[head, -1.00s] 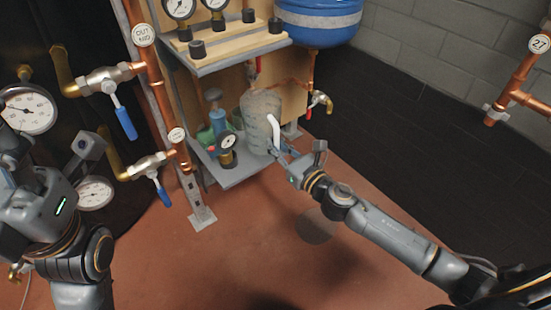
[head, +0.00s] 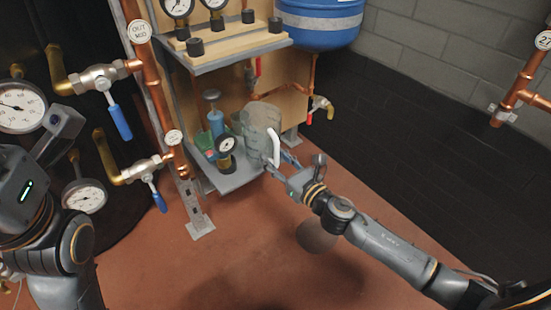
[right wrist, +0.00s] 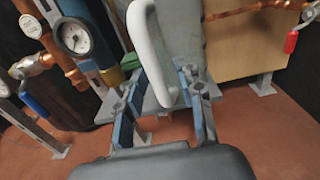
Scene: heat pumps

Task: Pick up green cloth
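A small patch of green (head: 209,153), which looks like the green cloth, shows behind the gauge and blue bottle on the lower shelf. It also shows in the right wrist view (right wrist: 130,62), left of the jug. Most of it is hidden. My right gripper (head: 277,163) is at the front right of a translucent grey jug (head: 258,122) with a white handle. In the right wrist view its fingers (right wrist: 165,88) stand apart with the handle between them; contact is unclear. My left gripper's body (head: 20,190) is at the left edge; its fingers do not show.
A small dial gauge (head: 226,146) and a blue bottle (head: 215,122) stand beside the jug on the lower shelf (head: 235,178). The upper shelf (head: 230,52) hangs above. Copper pipes with blue-handled valves (head: 118,122) are left. The red floor is clear in front.

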